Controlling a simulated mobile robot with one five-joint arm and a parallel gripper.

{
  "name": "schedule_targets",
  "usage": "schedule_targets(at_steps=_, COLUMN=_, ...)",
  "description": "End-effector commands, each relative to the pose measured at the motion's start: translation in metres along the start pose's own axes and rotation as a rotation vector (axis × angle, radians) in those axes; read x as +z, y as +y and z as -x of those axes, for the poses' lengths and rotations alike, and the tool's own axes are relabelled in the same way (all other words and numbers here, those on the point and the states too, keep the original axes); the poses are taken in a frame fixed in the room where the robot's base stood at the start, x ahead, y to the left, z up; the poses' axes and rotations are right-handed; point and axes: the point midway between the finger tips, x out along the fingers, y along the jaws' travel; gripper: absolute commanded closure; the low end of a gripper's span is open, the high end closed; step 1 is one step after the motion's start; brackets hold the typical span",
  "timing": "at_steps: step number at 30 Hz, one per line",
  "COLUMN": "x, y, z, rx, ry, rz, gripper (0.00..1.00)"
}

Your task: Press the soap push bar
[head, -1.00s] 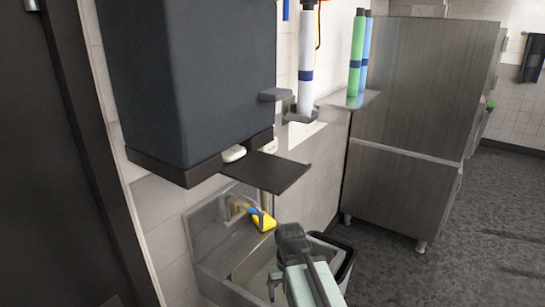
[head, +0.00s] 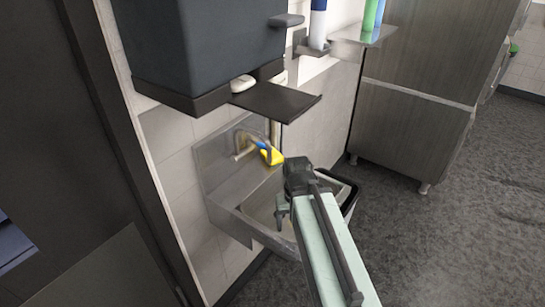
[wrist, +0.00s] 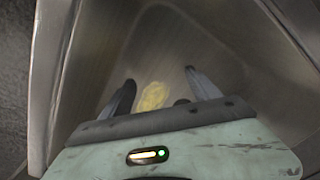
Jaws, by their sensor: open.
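A large dark dispenser box (head: 195,45) hangs on the wall in the head view. A white rounded piece (head: 242,83) and a flat black plate (head: 278,101) sit at its underside. I cannot tell for sure which part is the soap push bar. My gripper (head: 283,212) is below and apart from these parts, over the steel sink (head: 222,170). In the wrist view my gripper (wrist: 160,80) is open, with its two dark fingers apart and nothing held. The dispenser is not in the wrist view.
A yellow and blue item (head: 271,155) is by the faucet (head: 240,143). A blurred yellow patch (wrist: 153,96) shows beyond my fingers. A black-rimmed bin (head: 347,189) stands beside the sink. A tall steel cabinet (head: 415,95) is further right. Grey floor (head: 460,230) is clear at right.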

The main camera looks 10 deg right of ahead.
Motion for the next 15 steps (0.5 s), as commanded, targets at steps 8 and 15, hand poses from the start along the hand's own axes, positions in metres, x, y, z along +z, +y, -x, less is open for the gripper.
schedule_targets(at_steps=8, x=0.0000, y=0.0000, z=0.0000, rx=0.000, ry=0.000, rz=0.000, gripper=1.00)
schedule_targets(at_steps=15, x=0.0000, y=0.0000, z=0.0000, rx=0.000, ry=0.000, rz=0.000, gripper=1.00)
